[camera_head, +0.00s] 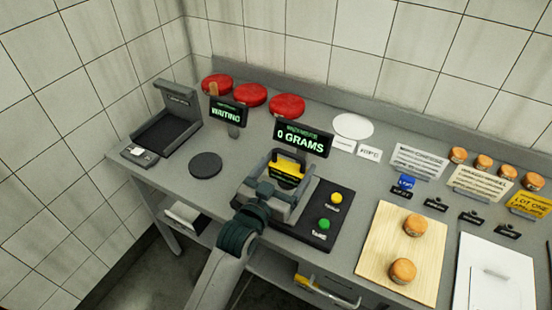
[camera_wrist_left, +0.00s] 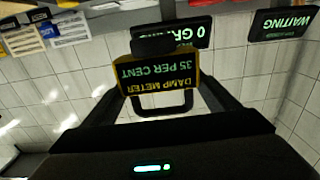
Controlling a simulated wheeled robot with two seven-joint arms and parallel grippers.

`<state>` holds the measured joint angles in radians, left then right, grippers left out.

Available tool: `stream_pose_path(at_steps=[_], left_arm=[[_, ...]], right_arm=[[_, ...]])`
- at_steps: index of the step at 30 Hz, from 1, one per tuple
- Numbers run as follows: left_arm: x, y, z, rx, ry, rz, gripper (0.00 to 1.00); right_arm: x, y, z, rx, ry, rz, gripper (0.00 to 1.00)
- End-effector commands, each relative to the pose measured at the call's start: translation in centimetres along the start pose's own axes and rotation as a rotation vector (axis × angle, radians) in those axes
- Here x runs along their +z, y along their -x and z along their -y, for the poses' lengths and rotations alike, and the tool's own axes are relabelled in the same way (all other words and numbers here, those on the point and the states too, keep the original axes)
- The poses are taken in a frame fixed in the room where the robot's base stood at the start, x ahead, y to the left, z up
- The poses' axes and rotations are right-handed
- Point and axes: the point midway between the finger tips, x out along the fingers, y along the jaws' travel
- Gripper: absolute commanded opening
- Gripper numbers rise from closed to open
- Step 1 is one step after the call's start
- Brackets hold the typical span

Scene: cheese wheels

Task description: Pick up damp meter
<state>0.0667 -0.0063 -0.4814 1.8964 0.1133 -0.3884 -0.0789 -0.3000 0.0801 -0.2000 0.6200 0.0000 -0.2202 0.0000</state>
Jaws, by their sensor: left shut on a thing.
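The damp meter (camera_head: 287,168) is a small yellow and black device held in my left gripper (camera_head: 281,183). In the head view it appears over the dark weighing machine, in front of the 0 GRAMS display; its clearance cannot be told. In the left wrist view the damp meter (camera_wrist_left: 158,74) sits between the two fingers, with its screen upside down reading DAMP METER, 35 PER CENT. The left gripper (camera_wrist_left: 160,88) is shut on it. My right gripper is not in view.
The 0 GRAMS display (camera_head: 303,137) and WAITING display (camera_head: 228,112) stand behind. Red cheese wheels (camera_head: 287,105) line the back. Yellow and green buttons (camera_head: 324,224) are on the machine's right. A wooden board (camera_head: 384,258) holds two small cheeses. A black disc (camera_head: 206,165) lies left.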

Motion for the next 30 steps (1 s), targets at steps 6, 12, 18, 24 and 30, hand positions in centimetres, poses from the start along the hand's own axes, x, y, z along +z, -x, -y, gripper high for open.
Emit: stream_pose_path(at_steps=[6,12,18,24,30], left_arm=[[-2.9,0.1,-3.9,0.0,0.004,-0.001,0.47],[-4.1,0.2,-6.3,0.0,0.001,-0.001,0.47],[-4.5,0.2,-7.3,0.0,0.0,-0.002,0.47],[-4.5,0.3,-7.4,0.0,-0.001,-0.002,0.47],[-4.5,0.3,-7.4,0.0,-0.001,-0.002,0.47]], right_arm=[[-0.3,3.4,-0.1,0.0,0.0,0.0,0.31],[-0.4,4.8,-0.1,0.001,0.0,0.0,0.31],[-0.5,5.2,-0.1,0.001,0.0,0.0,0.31],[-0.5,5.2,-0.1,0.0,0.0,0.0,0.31],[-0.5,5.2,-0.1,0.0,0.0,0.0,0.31]])
